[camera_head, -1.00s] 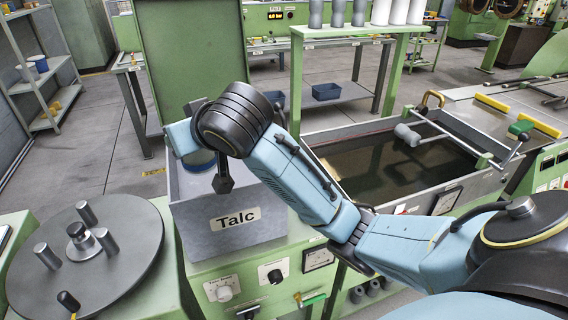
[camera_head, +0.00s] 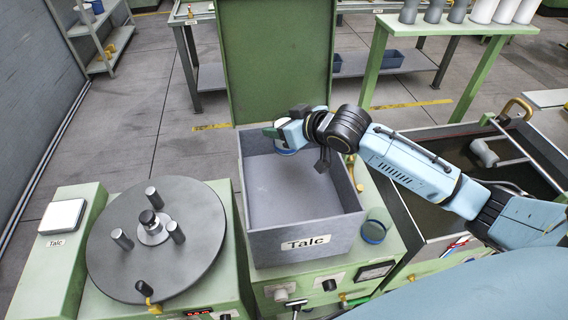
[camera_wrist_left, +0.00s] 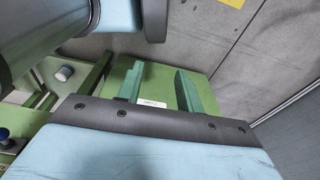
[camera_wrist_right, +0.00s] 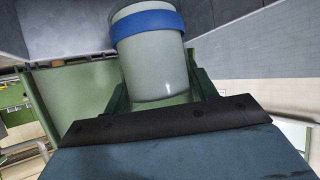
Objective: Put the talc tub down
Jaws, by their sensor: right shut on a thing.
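My right gripper (camera_head: 280,132) is shut on the talc tub (camera_wrist_right: 152,62), a pale grey-green cylinder with a blue band. The tub also shows in the head view (camera_head: 285,149), partly hidden by the gripper, with its blue band on the lower side. It hangs above the back part of the grey talc box (camera_head: 305,255), apart from the box floor. My left gripper (camera_wrist_left: 160,90) is open and empty in the left wrist view, over green machinery with a small white label. The left gripper is not in the head view.
A see-through greenish cylinder with a blue base (camera_head: 374,231) stands on the green console right of the box. A grey turntable (camera_head: 190,255) with upright pegs is at the left, with a white pad (camera_head: 62,216) beyond it. A dark tank (camera_head: 430,190) lies right.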

